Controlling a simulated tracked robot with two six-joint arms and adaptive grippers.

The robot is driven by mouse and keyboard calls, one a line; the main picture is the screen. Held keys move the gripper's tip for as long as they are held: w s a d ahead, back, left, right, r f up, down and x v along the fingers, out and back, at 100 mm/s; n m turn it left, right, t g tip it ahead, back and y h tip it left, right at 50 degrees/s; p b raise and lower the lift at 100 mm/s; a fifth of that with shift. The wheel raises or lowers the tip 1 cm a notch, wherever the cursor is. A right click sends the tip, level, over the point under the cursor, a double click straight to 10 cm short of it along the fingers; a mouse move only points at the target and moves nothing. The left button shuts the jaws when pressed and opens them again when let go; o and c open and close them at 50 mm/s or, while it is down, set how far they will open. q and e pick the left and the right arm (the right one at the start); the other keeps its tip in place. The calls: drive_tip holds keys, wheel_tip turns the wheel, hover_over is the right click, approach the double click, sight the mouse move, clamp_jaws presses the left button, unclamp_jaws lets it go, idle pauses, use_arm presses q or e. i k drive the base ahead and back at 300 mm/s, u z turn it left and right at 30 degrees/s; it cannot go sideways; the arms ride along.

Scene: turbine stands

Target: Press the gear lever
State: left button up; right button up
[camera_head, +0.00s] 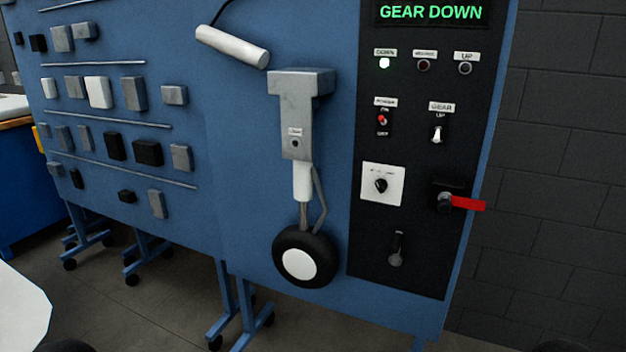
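A black control panel (415,275) is fixed to the right part of a blue stand. A small switch lever with a white tip (437,134) sits on it under labels reading GEAR and UP. Another, dark lever with a rounded grey end (396,252) hangs at the panel's lower middle, with no readable label. The display (430,12) reads GEAR DOWN in green, and the lamp under the DOWN label (384,63) is lit. The other two lamps are dark. Neither of my grippers shows clearly; only dark rounded shapes cut off at the bottom edge are visible.
A landing gear model (296,120) with a black wheel stands out left of the panel. A red tag (468,204) sticks out past the panel's right edge. A red-tipped switch (382,120) and a rotary knob (381,185) are nearby. A grey block wall stands at right.

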sight(438, 129)
drive_tip(key=u, duration=0.45)
drive_tip(key=i, duration=0.3)
drive_tip(key=z, duration=1.5)
drive_tip(key=k, duration=0.9)
drive_tip(key=u, duration=0.15)
drive_tip(key=i, duration=0.95)
drive_tip(key=u, duration=0.05)
